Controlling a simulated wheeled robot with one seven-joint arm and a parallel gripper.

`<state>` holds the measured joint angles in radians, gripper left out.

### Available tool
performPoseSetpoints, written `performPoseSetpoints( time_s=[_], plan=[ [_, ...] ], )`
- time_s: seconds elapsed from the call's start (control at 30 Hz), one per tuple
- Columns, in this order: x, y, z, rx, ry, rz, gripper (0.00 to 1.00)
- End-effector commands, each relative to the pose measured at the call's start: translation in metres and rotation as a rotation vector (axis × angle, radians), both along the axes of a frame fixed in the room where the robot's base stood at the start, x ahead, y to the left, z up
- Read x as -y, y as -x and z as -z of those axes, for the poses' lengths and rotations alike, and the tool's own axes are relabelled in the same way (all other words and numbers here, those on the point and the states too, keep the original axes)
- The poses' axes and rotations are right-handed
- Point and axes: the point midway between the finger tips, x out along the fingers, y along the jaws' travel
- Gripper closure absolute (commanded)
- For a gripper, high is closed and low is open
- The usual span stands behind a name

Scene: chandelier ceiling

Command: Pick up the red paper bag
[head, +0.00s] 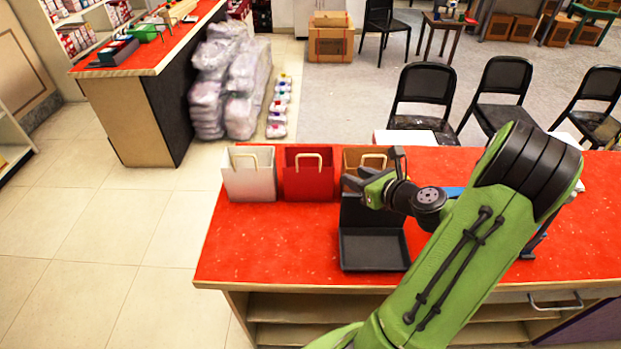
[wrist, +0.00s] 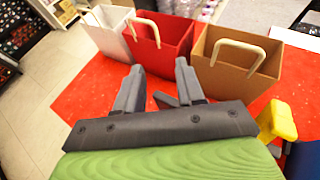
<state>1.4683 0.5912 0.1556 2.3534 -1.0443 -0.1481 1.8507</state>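The red paper bag (head: 308,176) stands upright on the red-topped counter, between a white paper bag (head: 249,176) and a brown paper bag (head: 362,160). Its pale handle stands up at its near side. My gripper (head: 370,180) is over the counter, in front of the brown bag and to the right of the red one. In the wrist view the red bag (wrist: 160,52) is straight ahead, beyond the fingertips. My gripper (wrist: 160,78) is open, with nothing between its fingers. The brown bag is partly hidden by my arm in the head view.
A black tray-like stand (head: 373,248) is on the counter below my gripper. A yellow object (wrist: 277,121) is at the right in the wrist view. The counter (head: 270,245) is clear in front of the white and red bags. Black chairs (head: 423,95) stand behind it.

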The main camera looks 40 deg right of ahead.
Motion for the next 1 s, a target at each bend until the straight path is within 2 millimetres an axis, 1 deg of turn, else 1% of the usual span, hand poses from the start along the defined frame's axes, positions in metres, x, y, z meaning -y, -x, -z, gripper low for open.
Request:
performPoseSetpoints(
  time_s=[0.03, 0.2, 0.3, 0.47, 0.63, 0.73, 0.93, 1.0],
  plan=[
    [-0.002, -0.013, 0.007, 0.001, -0.002, -0.008, 0.62],
    [-0.001, -0.053, 0.023, 0.001, 0.0, -0.008, 0.62],
    [0.001, -0.069, 0.03, 0.0, 0.0, -0.004, 0.62],
    [-0.001, -0.086, 0.038, 0.0, 0.0, -0.004, 0.62],
    [-0.003, -0.115, 0.052, 0.0, 0.002, -0.006, 0.62],
    [-0.002, -0.124, 0.055, -0.001, 0.001, -0.003, 0.62],
    [-0.002, -0.124, 0.055, -0.001, 0.001, -0.002, 0.62],
    [-0.002, -0.124, 0.055, -0.001, 0.001, -0.002, 0.73]
  ],
)
